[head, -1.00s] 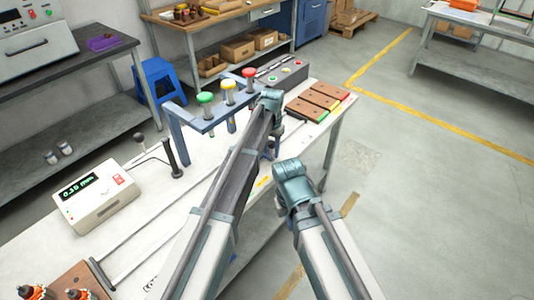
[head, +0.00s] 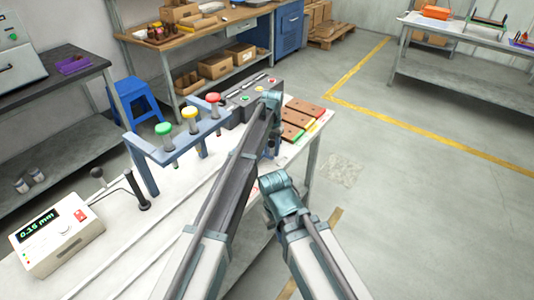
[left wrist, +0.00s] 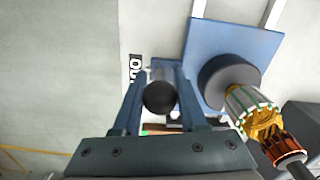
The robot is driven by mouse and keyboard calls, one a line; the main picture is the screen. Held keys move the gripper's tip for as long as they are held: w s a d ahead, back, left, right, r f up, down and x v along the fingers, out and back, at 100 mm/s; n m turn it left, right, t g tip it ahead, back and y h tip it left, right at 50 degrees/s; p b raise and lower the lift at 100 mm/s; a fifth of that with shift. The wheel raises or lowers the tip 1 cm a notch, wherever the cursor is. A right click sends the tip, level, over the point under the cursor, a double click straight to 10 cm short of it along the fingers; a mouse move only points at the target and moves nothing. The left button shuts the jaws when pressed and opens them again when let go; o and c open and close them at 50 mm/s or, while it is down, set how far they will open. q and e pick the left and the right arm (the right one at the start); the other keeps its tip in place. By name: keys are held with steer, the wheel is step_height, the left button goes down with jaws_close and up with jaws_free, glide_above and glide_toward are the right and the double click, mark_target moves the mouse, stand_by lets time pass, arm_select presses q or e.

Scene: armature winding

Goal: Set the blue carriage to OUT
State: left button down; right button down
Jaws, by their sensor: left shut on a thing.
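In the left wrist view my left gripper (left wrist: 160,78) has its two fingers closed on a round black knob (left wrist: 160,98). The blue carriage (left wrist: 204,45) is a flat blue plate beside the knob, to the right. A dark cylinder (left wrist: 228,80) on it bears an armature (left wrist: 262,122) with copper and white-green parts. A label reading OUT (left wrist: 136,69), turned sideways, lies just left of the knob. In the head view my arms hide the carriage and the knob. My right gripper does not show.
Brown trays (head: 303,112) lie at the far end. Floor to the right is clear.

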arm_select(q)
steer(key=shift+w+d, duration=0.75)
steer(key=shift+w, duration=0.15)
steer(key=shift+w, duration=0.15)
steer(key=c, duration=0.8)
jaws_free()
steer(key=shift+o, duration=1.3)
steer(key=shift+d, duration=0.1)
steer(key=shift+r, duration=0.15)
